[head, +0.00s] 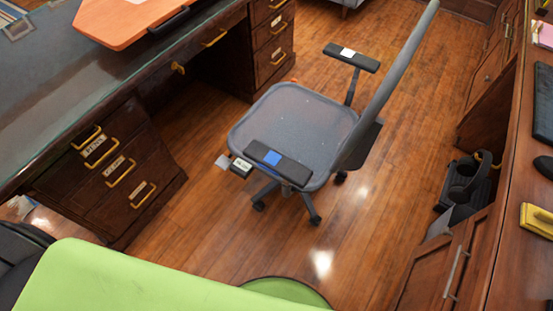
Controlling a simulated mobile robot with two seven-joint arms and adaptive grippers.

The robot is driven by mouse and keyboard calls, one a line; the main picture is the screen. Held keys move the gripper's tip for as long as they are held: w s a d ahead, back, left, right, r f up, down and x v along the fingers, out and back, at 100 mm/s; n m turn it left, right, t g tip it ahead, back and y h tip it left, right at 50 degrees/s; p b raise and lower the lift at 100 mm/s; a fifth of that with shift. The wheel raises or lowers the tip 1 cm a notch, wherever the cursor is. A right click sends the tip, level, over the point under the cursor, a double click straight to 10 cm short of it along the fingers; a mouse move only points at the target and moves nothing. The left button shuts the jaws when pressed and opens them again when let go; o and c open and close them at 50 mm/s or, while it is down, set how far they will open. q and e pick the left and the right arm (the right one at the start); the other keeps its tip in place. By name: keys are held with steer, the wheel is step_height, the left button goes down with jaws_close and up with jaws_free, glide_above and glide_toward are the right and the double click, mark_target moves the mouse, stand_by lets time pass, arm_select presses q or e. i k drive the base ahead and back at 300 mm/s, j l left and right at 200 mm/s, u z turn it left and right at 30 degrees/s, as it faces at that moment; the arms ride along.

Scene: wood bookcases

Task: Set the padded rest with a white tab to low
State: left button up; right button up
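A grey office chair (292,122) stands on the wood floor with its backrest to the right. Its far armrest (362,63) is a black pad with a white tab (347,53). This pad sits well above the seat on a dark post (352,86). The near armrest (291,170) is a black pad with a blue tab (272,158), and it overlaps the near edge of the seat in the view. Neither of my grippers is in view.
A dark wood desk (95,82) with labelled drawers stands at the left, with an orange board (125,18) on top. Wood cabinets (440,270) line the right side. A small box with a light label (241,167) shows beside the seat. Floor between chair and cabinets is clear.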

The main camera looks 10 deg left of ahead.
mark_target(358, 60)
steer(key=i+j+u, duration=0.15)
steer(key=j, duration=0.25)
steer(key=i+j+u, duration=0.2)
steer(key=j, duration=0.15)
steer(key=i+j+u, duration=0.15)
steer(key=j, duration=0.2)
steer(key=i+j+u, duration=0.15)
steer(key=j, duration=0.2)
